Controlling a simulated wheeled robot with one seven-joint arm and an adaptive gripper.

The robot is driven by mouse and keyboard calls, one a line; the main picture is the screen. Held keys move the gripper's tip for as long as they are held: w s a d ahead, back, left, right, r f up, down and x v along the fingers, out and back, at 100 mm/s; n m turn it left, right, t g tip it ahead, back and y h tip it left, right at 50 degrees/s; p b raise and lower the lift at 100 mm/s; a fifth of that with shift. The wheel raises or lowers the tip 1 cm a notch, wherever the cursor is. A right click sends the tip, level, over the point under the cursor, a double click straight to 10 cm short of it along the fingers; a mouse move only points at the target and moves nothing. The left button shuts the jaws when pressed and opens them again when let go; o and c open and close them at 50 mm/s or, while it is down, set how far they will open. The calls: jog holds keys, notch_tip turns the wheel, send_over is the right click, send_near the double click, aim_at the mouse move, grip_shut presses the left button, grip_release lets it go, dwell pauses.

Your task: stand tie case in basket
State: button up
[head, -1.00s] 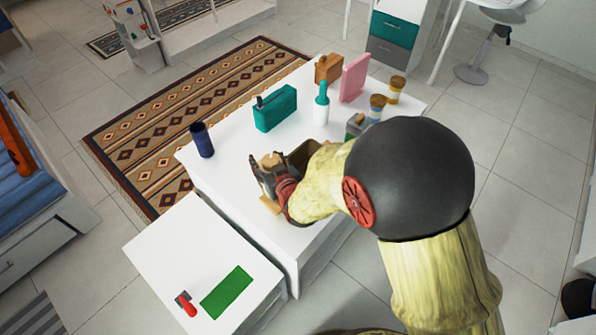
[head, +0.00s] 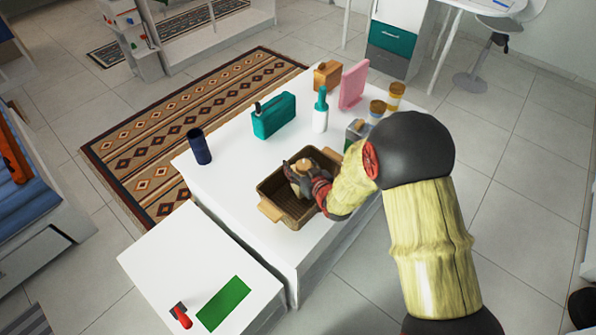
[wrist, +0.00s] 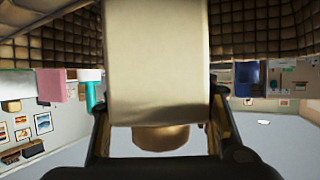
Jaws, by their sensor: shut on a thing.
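The tie case appears to be the cream, rounded case (wrist: 158,60) with a tan end piece, between my fingers in the wrist view. In the head view its tan top (head: 304,163) shows inside the brown woven basket (head: 268,209), which stands on the white table. My gripper (head: 302,174) is shut on the case, over the basket's inside. The wrist view shows woven basket walls (wrist: 50,48) on both sides of the case. The case looks roughly upright. Its lower end is hidden, so I cannot tell whether it touches the basket floor.
A dark blue cylinder (head: 199,146), teal case (head: 273,115), white-and-teal bottle (head: 320,110), pink panel (head: 353,84), wooden box (head: 327,75) and two jars stand behind the basket. A lower white table (head: 180,255) in front holds a green mat (head: 223,303) and a red-handled item (head: 181,316).

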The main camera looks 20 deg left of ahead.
jog(key=shift+f, duration=1.2)
jog(key=shift+f+b, duration=0.15)
jog(key=shift+b, duration=0.25)
jog(key=o, duration=1.3)
jog(key=shift+s, duration=0.1)
jog(key=shift+r, duration=0.2)
jog(key=p+v, duration=0.2)
jog(key=v, duration=1)
